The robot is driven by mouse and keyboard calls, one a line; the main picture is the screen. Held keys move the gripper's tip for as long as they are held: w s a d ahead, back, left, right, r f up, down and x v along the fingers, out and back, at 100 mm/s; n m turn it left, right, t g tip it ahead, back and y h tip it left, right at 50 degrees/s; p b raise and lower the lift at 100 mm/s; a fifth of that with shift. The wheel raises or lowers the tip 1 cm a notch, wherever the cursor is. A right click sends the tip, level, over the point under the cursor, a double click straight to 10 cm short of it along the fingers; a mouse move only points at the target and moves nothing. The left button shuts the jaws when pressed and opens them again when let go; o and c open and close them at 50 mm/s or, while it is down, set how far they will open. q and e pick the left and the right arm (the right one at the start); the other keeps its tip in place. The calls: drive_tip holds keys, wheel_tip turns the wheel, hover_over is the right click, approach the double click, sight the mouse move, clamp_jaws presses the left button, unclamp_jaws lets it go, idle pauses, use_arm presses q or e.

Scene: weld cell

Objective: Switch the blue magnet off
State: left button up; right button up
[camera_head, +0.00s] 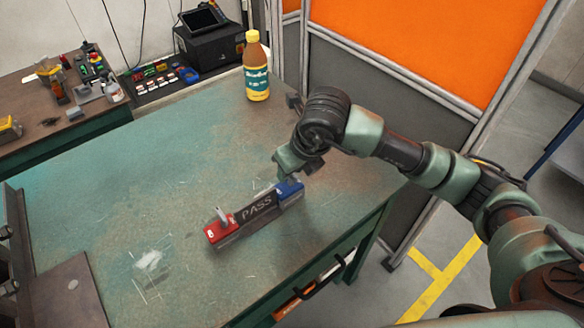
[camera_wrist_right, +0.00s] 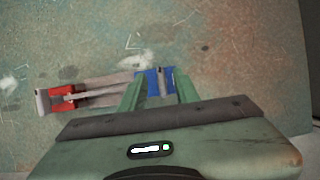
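The blue magnet (camera_head: 291,191) sits at the right end of a dark bar marked PASS (camera_head: 257,208) on the green table. In the right wrist view the blue magnet (camera_wrist_right: 153,84) has a grey lever across its top. My right gripper (camera_head: 287,170) is above the blue magnet. In the wrist view its two fingers (camera_wrist_right: 159,90) are spread apart, one on each side of the blue magnet; I cannot tell whether they touch it. The red magnet (camera_head: 219,231), with its own grey lever, is at the bar's left end. My left gripper is not in view.
A bottle (camera_head: 256,68) stands at the back of the green table (camera_head: 130,205). A dark metal plate (camera_head: 70,295) is at the front left. An orange screen (camera_head: 430,40) stands behind. The table's middle left is clear.

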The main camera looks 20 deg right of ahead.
drive_tip(key=shift+r, duration=0.1)
drive_tip(key=a+v, duration=0.1)
drive_tip(key=v, duration=0.6)
drive_tip(key=shift+d+r+b, duration=0.3)
drive_tip(key=shift+d, duration=0.25)
drive_tip(key=shift+s, duration=0.15)
